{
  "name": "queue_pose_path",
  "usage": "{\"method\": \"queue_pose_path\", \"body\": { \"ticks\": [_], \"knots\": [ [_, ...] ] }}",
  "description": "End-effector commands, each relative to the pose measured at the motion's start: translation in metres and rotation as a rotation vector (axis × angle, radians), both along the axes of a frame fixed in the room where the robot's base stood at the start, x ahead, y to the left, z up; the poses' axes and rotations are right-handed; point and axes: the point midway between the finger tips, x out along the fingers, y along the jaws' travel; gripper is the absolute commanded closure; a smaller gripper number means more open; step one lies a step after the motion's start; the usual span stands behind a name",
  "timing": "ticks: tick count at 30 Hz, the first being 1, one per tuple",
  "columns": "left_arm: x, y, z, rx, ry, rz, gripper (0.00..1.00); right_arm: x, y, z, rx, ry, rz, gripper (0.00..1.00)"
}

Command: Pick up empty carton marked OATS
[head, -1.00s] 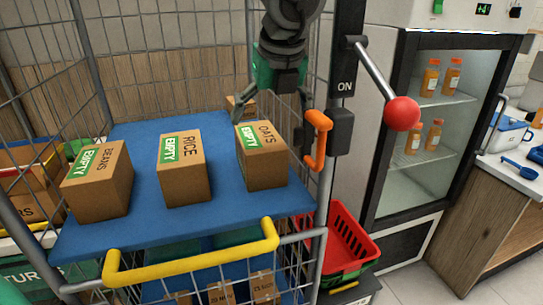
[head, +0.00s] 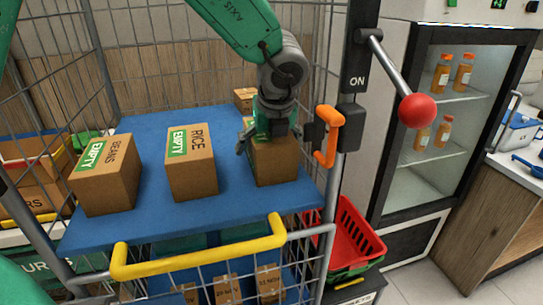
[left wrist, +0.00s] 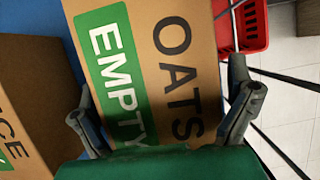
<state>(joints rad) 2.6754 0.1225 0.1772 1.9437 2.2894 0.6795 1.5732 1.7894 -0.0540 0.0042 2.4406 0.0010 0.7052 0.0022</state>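The OATS carton (head: 273,168) stands upright on the blue shelf at the right end of the row. Its brown top with the green EMPTY label fills the middle of the left wrist view (left wrist: 172,65). My left gripper (head: 268,146) is directly above and around the carton's top, pointing down. In the left wrist view its open fingers (left wrist: 165,120) lie one on each side of the carton. I cannot tell whether they touch it. The gripper hides most of the carton's top in the head view. My right gripper is not in view.
The RICE carton (head: 190,165) and BEANS carton (head: 107,178) stand to the left on the blue shelf (head: 150,215). A small box (head: 243,97) is behind. The cage post with an orange handle (head: 328,135) is close on the right. A yellow bar (head: 200,252) crosses the front.

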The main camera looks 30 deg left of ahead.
Motion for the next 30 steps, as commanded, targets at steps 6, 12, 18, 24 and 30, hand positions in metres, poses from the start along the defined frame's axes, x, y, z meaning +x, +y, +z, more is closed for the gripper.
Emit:
{"method": "queue_pose_path", "body": {
  "ticks": [6,12,18,24,30],
  "knots": [
    [0.0,-0.002,0.0,0.001,0.0,0.0,0.42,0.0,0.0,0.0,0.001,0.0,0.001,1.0],
    [0.0,-0.004,0.0,0.004,0.003,0.0,0.49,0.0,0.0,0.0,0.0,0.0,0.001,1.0],
    [0.0,-0.004,-0.001,0.004,0.006,0.0,0.49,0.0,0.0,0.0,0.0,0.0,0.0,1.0],
    [0.0,-0.003,0.008,0.002,0.004,0.0,0.6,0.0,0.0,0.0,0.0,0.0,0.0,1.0],
    [0.0,-0.004,0.041,-0.002,-0.003,0.001,0.68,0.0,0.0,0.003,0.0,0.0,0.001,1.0]
  ]
}}
